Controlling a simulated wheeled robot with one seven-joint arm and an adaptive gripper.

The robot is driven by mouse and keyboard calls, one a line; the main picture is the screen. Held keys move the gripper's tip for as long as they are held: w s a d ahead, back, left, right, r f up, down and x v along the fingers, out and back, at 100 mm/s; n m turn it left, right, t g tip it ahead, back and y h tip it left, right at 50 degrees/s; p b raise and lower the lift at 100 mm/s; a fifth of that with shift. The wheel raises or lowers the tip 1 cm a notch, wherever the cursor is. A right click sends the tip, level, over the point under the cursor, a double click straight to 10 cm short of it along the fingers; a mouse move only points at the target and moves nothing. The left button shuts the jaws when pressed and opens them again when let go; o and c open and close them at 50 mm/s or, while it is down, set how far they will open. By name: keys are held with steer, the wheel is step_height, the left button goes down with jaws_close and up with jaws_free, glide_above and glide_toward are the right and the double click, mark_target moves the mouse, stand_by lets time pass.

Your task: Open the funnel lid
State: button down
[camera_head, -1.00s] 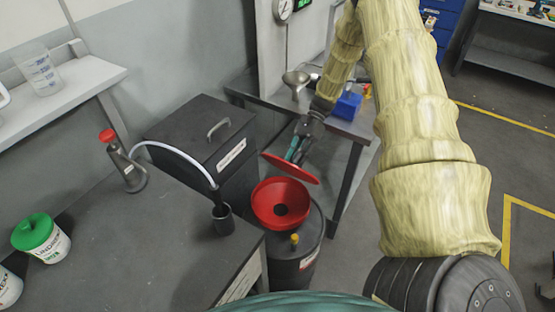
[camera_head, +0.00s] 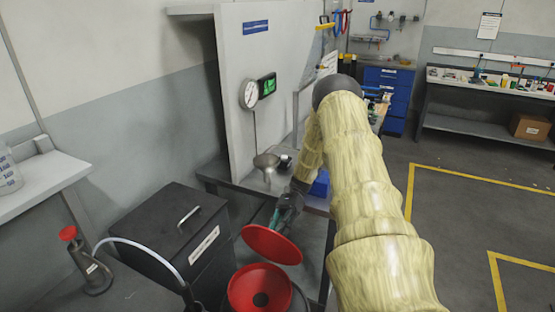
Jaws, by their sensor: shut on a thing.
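A red funnel (camera_head: 258,291) with a dark hole in its middle sits at the bottom centre. Its red round lid (camera_head: 272,245) stands raised above and behind the funnel bowl, tilted, so the bowl is uncovered. My gripper (camera_head: 280,222) is at the lid's upper edge, at the end of my arm in its pale yellow sleeve, and is shut on the lid. The fingertips are small and partly hidden behind the lid. The drum under the funnel is mostly out of view.
A black box (camera_head: 160,240) with a handle stands left of the funnel. A bench (camera_head: 229,181) behind holds a metal funnel (camera_head: 266,163) and a blue bin (camera_head: 320,184). The floor at right is clear.

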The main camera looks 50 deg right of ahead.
steer(key=shift+w+a+r, duration=0.1)
steer(key=shift+w+r, duration=0.05)
steer(key=shift+w, duration=0.1)
steer(key=c, duration=1.3)
jaws_free()
steer(key=shift+w, duration=0.1)
steer(key=shift+o, duration=0.2)
steer(key=shift+s+a, duration=0.1)
steer(key=shift+s, duration=0.15)
steer(key=shift+a+r, duration=0.15)
steer(key=shift+r, duration=0.4)
steer(key=r, duration=0.7)
steer(key=shift+w+d+r, duration=0.1)
steer(key=shift+d, duration=0.25)
steer(key=shift+a+r, duration=0.15)
steer(key=shift+r, duration=0.7)
